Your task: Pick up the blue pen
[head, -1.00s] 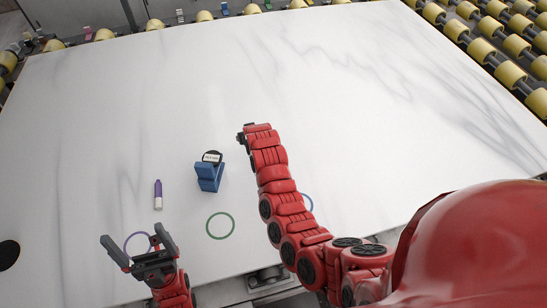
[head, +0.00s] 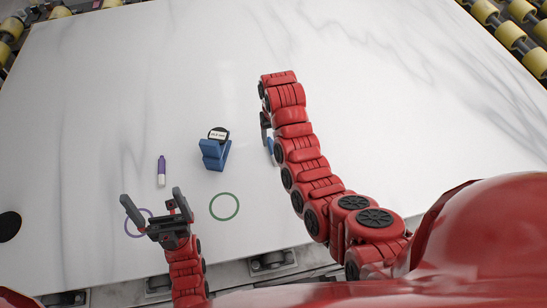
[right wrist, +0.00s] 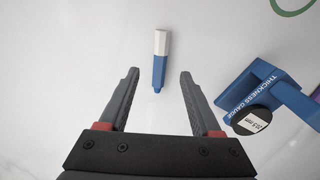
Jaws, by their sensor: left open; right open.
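The blue pen (right wrist: 160,58), blue with a white end, lies on the white slab in the right wrist view. Its blue end reaches between the fingertips of my open right gripper (right wrist: 160,74), with gaps on both sides. In the head view only a small blue part of the pen (head: 270,145) shows beside my right arm, and the right gripper (head: 265,128) is mostly hidden by its own wrist. My left gripper (head: 153,203) is open and empty, above the purple ring at the slab's near left.
A blue thickness gauge (head: 214,155) stands left of my right gripper; it also shows close to the right finger in the wrist view (right wrist: 250,88). A purple pen (head: 161,171) lies farther left. A green ring (head: 224,207) marks the slab. The far slab is clear.

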